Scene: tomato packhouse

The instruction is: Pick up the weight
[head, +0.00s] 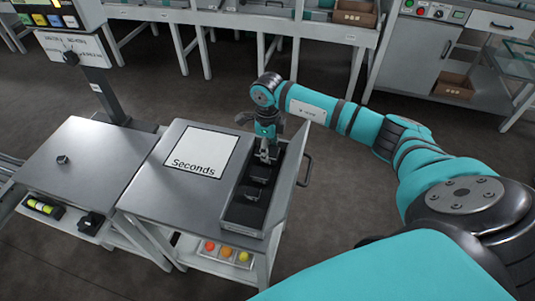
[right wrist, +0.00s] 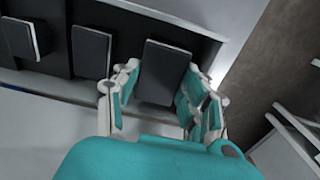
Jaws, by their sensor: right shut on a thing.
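My right gripper (head: 264,153) reaches down into the far end of a narrow tray (head: 240,230) with a dark lining, at the right side of the grey worktable. In the right wrist view its fingers (right wrist: 163,76) are shut on a dark rectangular weight (right wrist: 166,70), one finger on each side. I cannot tell whether the weight is clear of the tray floor. Two more dark weights, a middle one (right wrist: 91,52) and an outer one (right wrist: 18,38), sit in a row beside it. They also show in the head view nearer the front. My left gripper is not in view.
A white "Seconds" mat (head: 200,152) lies left of the tray. A scale plate (head: 95,165) with a small dark object (head: 63,159) stands farther left, its display post behind. Tomatoes (head: 226,252) sit on a lower shelf. Floor right of the table is clear.

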